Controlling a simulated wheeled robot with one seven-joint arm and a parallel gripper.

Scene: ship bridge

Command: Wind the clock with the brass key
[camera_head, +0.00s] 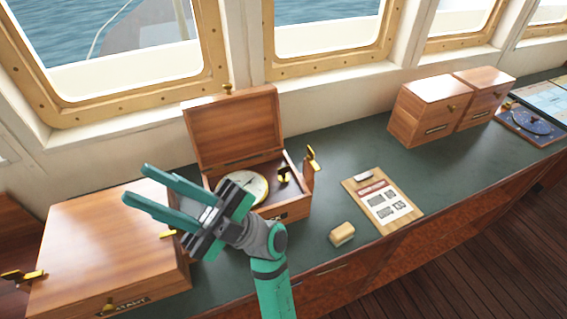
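The clock (256,188) is a round pale dial set inside an open wooden box (294,208) on the green counter. My gripper covers part of the dial. A small brass piece (284,174), which looks like the key, stands inside the box to the right of the dial. My gripper (135,183) is above the counter, with its fingers pointing left, away from the clock. The two teal fingers are apart with nothing visible between them.
The box's lid (232,124) is raised at the back. A closed wooden case (100,245) stands at left. A brass handle (311,157) rises at the box's right side. A clipboard (408,211) and a small tan block (342,233) lie at right. Two wooden boxes (427,108) stand farther back.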

